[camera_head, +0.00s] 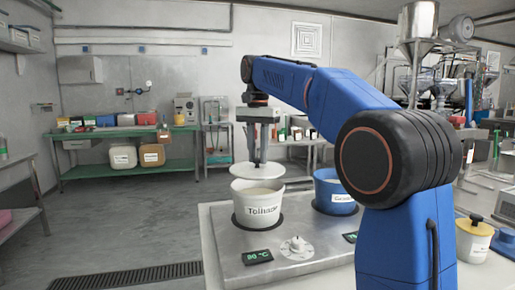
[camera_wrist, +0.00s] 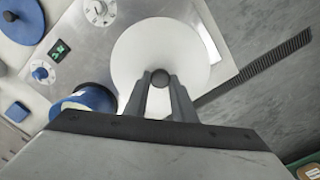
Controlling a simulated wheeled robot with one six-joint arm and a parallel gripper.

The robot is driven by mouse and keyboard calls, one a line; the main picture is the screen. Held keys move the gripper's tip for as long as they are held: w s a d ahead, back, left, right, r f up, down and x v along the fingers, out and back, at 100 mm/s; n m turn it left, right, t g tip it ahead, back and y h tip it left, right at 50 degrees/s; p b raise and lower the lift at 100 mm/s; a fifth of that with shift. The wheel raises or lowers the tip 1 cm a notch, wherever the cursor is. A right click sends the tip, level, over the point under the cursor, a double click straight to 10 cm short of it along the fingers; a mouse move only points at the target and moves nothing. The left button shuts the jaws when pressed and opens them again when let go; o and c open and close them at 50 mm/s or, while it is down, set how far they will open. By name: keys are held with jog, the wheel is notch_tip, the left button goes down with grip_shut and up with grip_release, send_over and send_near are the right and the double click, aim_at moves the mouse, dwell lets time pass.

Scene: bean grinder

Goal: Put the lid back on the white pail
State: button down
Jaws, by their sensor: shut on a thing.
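The white pail (camera_head: 257,211), with black lettering on its front, stands open on the left side of the steel hot plate. A pale fill shows inside it. My gripper (camera_head: 258,158) is shut on the dark knob of the round white lid (camera_head: 257,172). The lid hangs roughly level above the pail's mouth, apart from the rim. In the wrist view the fingers (camera_wrist: 160,82) pinch the knob at the lid's middle. There the lid (camera_wrist: 148,48) shows as a broad disc and hides the white pail.
A blue pail (camera_head: 336,192) stands to the right on the same steel hot plate (camera_head: 228,235), and it also shows in the wrist view (camera_wrist: 83,101). A white control knob (camera_head: 297,247) is at the front. A yellow-lidded pot (camera_head: 474,240) stands at the far right.

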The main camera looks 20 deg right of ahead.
aim_at(258, 164)
jog(key=shift+f, duration=1.75)
jog(key=shift+f, duration=0.15)
dwell(0.9)
jog(key=c, duration=0.9)
grip_release()
jog(key=shift+r, duration=3.5)
